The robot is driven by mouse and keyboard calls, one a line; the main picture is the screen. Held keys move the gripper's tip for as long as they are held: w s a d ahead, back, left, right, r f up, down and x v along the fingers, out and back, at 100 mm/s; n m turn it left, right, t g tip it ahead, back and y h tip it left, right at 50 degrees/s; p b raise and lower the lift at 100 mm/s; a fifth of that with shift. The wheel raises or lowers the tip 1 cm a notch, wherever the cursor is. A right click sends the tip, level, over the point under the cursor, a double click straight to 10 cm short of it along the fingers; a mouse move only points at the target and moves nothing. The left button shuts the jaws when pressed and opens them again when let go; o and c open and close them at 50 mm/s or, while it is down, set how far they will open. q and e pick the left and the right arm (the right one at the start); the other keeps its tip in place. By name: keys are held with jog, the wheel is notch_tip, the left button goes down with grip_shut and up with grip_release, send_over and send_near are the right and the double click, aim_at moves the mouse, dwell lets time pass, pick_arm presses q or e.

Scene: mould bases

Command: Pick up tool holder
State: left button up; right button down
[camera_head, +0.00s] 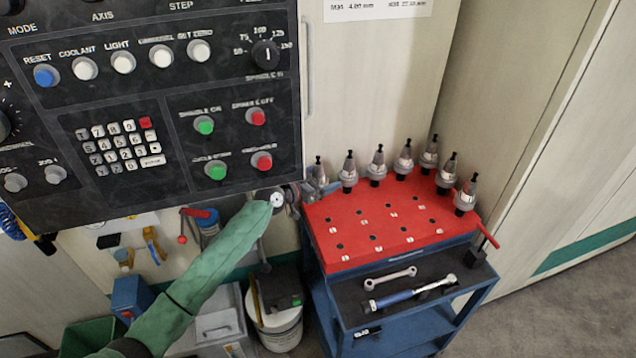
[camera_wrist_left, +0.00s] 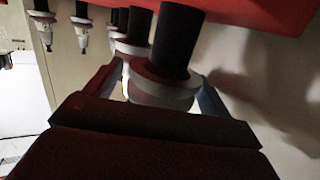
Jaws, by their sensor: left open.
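Several silver tool holders with dark tips stand upright along the back and right edges of a red board (camera_head: 345,235) with rows of holes. My left gripper (camera_head: 308,188) is at the board's back left corner, beside the leftmost tool holder (camera_head: 318,174). In the left wrist view, which looks upside down, the open fingers of the left gripper (camera_wrist_left: 160,92) lie on either side of the flanged tool holder (camera_wrist_left: 172,50). Whether they touch it cannot be told. Its far end is hidden behind the gripper body. My right gripper is not in view.
The board lies on a blue cart (camera_head: 325,300) with a wrench (camera_head: 390,278) and a blue-handled tool (camera_head: 400,296) on its front tray. A control panel (camera_head: 150,110) overhangs the arm. A white bucket (camera_head: 280,335) stands left of the cart. Neighbouring holders (camera_wrist_left: 82,25) are close by.

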pick_arm(q)
jog(key=c, duration=1.8)
jog(key=shift+r, duration=0.1)
jog(key=shift+r, duration=0.1)
